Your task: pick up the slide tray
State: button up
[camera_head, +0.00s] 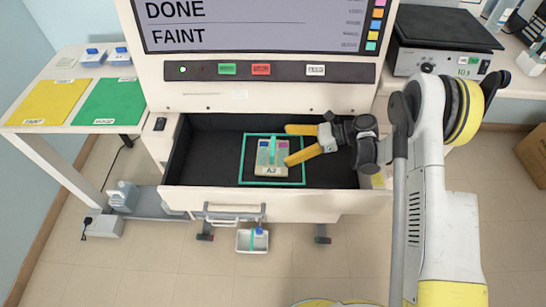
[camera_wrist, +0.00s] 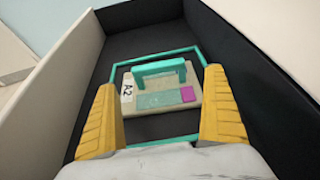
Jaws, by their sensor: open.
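The slide tray (camera_head: 265,166) is a small beige block labelled A2 with a raised teal handle (camera_head: 273,151). It sits inside a teal outlined square (camera_head: 245,182) on the floor of the open black drawer (camera_head: 205,160). My gripper (camera_head: 286,145) has yellow fingers and is open, reaching in from the right, with its fingertips close to the tray's right side. In the wrist view the tray (camera_wrist: 190,83) and its handle (camera_wrist: 160,68) show ahead, between the two spread fingers (camera_wrist: 163,85). I see no contact between fingers and handle.
A screen reading DONE and FAINT (camera_head: 250,25) stands above the drawer. A side table at left holds a yellow mat (camera_head: 48,103) and a green mat (camera_head: 107,103). A small white bin (camera_head: 252,241) stands below the drawer front.

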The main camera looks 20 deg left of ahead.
aim_at(273, 148)
jog(key=b+x, duration=0.2)
jog(key=x, duration=0.3)
jog(key=shift+s+a+b, duration=0.15)
jog(key=shift+a+b, duration=0.05)
jog(key=shift+b, duration=0.2)
jog(key=c, duration=1.3)
jog(key=shift+r, duration=0.1)
jog(key=shift+c, duration=0.2)
